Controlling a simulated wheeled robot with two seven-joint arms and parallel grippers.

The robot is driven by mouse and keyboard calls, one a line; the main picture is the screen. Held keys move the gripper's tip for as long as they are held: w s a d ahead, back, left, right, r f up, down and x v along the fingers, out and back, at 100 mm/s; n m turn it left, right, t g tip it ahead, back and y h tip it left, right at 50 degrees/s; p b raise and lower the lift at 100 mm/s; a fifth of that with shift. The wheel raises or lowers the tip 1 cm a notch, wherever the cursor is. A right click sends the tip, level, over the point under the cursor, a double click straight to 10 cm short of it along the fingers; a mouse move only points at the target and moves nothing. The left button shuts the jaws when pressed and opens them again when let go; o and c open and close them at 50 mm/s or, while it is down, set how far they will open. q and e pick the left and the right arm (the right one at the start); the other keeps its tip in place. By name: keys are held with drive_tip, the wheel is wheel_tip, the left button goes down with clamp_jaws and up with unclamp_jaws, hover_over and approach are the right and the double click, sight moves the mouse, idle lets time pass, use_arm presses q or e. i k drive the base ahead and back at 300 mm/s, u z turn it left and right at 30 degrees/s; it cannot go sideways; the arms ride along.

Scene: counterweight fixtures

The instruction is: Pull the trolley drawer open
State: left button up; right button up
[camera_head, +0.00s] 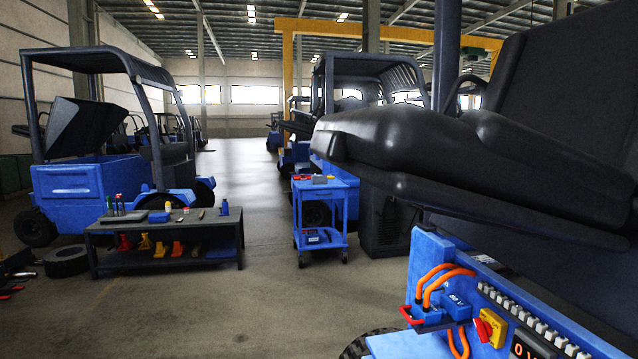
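The blue trolley (341,209) stands on the floor near the middle of the view, some way off, on small dark castors. Its top holds small red, yellow and grey items, and its lower shelf holds a dark item with some red. Neither of my grippers can be made out in this view, and nothing of mine is seen touching the trolley.
A dark bench (165,228) with tools and coloured jack stands is left of the trolley. A blue forklift (95,185) stands behind it. A large blue vehicle (430,262) with a raised black seat (440,150) fills the right. Floor (250,300) before the trolley is clear.

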sight(317, 194)
drive_tip(key=u, duration=0.45)
drive_tip(key=i, duration=5.05)
drive_tip(key=z, duration=2.7)
drive_tip(key=i, duration=6.45)
